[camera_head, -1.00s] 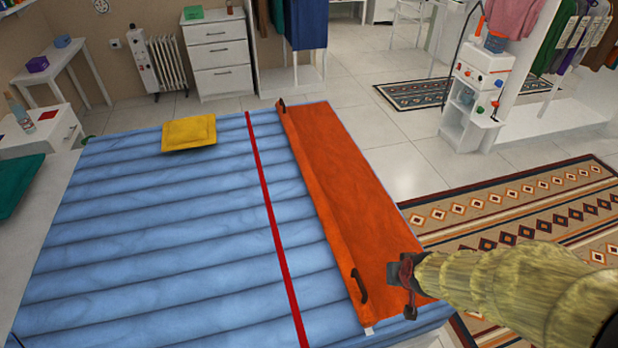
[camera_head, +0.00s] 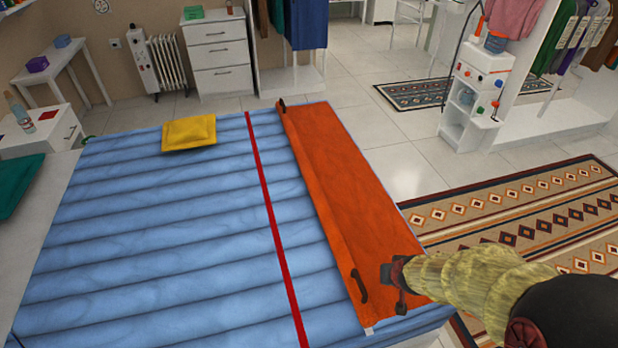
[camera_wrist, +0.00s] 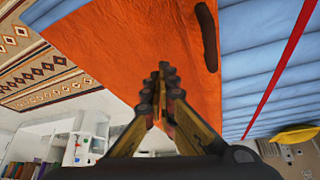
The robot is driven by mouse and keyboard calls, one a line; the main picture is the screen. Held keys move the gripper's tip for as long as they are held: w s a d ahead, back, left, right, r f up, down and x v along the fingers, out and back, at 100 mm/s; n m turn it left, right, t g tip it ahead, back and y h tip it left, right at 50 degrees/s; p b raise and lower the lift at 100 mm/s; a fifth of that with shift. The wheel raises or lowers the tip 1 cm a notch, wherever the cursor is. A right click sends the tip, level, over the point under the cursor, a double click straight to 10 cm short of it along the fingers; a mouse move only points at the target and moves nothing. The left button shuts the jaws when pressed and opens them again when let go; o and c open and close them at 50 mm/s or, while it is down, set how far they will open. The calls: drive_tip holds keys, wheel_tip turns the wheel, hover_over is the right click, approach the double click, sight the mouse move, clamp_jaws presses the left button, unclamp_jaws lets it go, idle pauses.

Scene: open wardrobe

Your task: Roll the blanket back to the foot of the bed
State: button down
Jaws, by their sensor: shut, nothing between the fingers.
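The orange blanket (camera_head: 358,195) lies across the right end of the blue bed (camera_head: 190,215), with a raised fold along its left edge. It has a dark handle near each end of that edge: a near handle (camera_head: 359,286) and a far handle (camera_head: 282,105). My gripper (camera_head: 393,287) is over the near part of the blanket, just right of the near handle and apart from it. In the wrist view my gripper (camera_wrist: 166,72) is shut and empty, with orange cloth beyond its tips and the near handle (camera_wrist: 207,38) to the right.
A red stripe (camera_head: 272,215) crosses the bed left of the blanket. A yellow cushion (camera_head: 189,133) lies at the bed's far side. A patterned rug (camera_head: 520,215) covers the floor to the right. A white shelf unit (camera_head: 472,95) stands beyond it.

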drive_tip(key=shift+x, duration=3.05)
drive_tip(key=c, duration=2.5)
unclamp_jaws()
drive_tip(key=shift+s, duration=0.1)
drive_tip(key=o, duration=1)
drive_tip(key=shift+c, duration=0.2)
drive_tip(key=shift+r, duration=0.1)
drive_tip(key=p+v, duration=0.4)
drive_tip(key=v, duration=0.3)
drive_tip(key=shift+s+r+p, duration=0.25)
drive_tip(key=shift+r+p, duration=0.05)
drive_tip(key=shift+p, duration=0.05)
